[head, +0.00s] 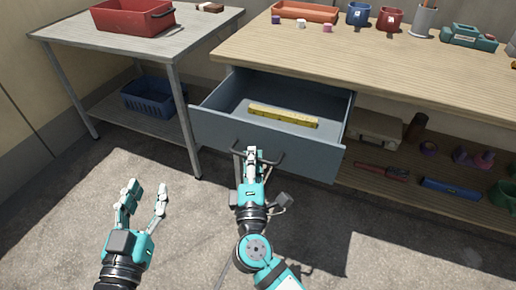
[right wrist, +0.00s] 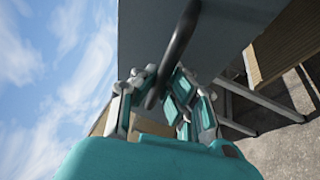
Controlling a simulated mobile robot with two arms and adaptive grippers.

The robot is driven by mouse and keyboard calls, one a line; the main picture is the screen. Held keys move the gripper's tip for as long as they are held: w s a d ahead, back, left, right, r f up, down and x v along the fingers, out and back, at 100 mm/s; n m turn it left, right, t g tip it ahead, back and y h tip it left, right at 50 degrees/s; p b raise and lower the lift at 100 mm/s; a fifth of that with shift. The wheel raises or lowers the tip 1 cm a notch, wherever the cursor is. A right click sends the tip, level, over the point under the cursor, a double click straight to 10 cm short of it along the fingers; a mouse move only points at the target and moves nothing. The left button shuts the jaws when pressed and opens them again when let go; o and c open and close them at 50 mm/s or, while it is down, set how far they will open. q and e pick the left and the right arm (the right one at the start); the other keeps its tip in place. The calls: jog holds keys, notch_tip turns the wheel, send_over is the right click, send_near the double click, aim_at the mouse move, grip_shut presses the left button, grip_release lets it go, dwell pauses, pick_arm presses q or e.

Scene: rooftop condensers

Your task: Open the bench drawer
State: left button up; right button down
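The bench drawer (head: 265,145) is grey-blue and stands pulled out from under the wooden bench top, with its inside showing. A yellow ruler-like bar (head: 283,116) lies in it. The dark drawer handle (head: 272,161) is a curved bar on the drawer front; it also shows in the right wrist view (right wrist: 178,45). My right gripper (head: 252,155) is at the handle, its fingers closed around the bar, which passes between them in the right wrist view (right wrist: 160,85). My left gripper (head: 148,187) is open and empty above the floor, left of the drawer and apart from it.
A metal side table (head: 150,45) with a red bin (head: 132,17) stands left of the drawer, a blue basket (head: 148,97) on its lower shelf. Cups and trays stand along the back of the bench (head: 400,60). A case (head: 374,128) and tools lie on the shelf below. The floor in front is clear.

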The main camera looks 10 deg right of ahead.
jog(key=shift+s+a, duration=0.2)
jog(key=shift+s, duration=0.05)
jog(key=c, duration=1.4)
grip_release()
jog(key=v, duration=1.2)
